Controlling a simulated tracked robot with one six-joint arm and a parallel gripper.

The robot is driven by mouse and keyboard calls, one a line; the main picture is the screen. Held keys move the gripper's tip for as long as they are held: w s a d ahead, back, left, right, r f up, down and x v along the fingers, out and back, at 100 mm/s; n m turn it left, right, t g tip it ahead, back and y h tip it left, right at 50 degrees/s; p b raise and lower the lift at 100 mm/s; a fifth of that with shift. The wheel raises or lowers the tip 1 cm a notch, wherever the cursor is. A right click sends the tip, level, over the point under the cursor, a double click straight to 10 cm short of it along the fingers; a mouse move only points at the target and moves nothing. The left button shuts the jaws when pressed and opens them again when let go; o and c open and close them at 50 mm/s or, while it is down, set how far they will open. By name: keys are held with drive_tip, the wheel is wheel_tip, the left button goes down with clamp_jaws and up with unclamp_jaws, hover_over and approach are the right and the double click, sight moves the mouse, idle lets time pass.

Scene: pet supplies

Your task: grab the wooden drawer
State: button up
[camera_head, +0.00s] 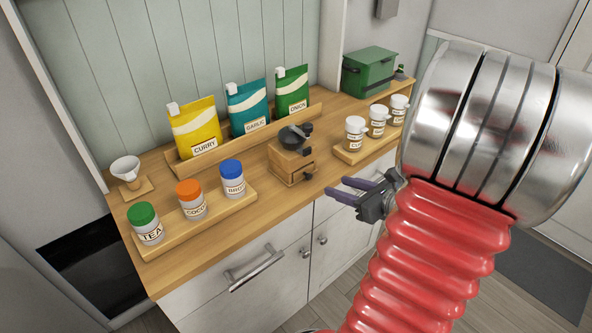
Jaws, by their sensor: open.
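A wooden grinder box (290,165) with a dark metal top stands near the middle of the wooden counter. A small wooden drawer (301,175) with a dark knob is on its front lower part. My gripper (336,188) is open and empty. In the picture its two purple-grey fingers point left, right of and slightly below the drawer, apart from it. The inside of the drawer is hidden.
Several lidded jars (191,200) stand on a wooden tray at the front left. White-lidded jars (378,121) stand at the right. Yellow, teal and green pouches (247,106) stand behind. A green box (369,72) is at the back right. Cabinet doors (290,262) lie below the counter edge.

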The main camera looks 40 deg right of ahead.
approach(311, 176)
drive_tip(key=x, duration=0.4)
drive_tip(key=shift+a+f, duration=0.1)
drive_tip(key=shift+a, duration=0.05)
drive_tip(key=shift+x, duration=2.55)
drive_tip(key=shift+c, duration=0.3)
clamp_jaws()
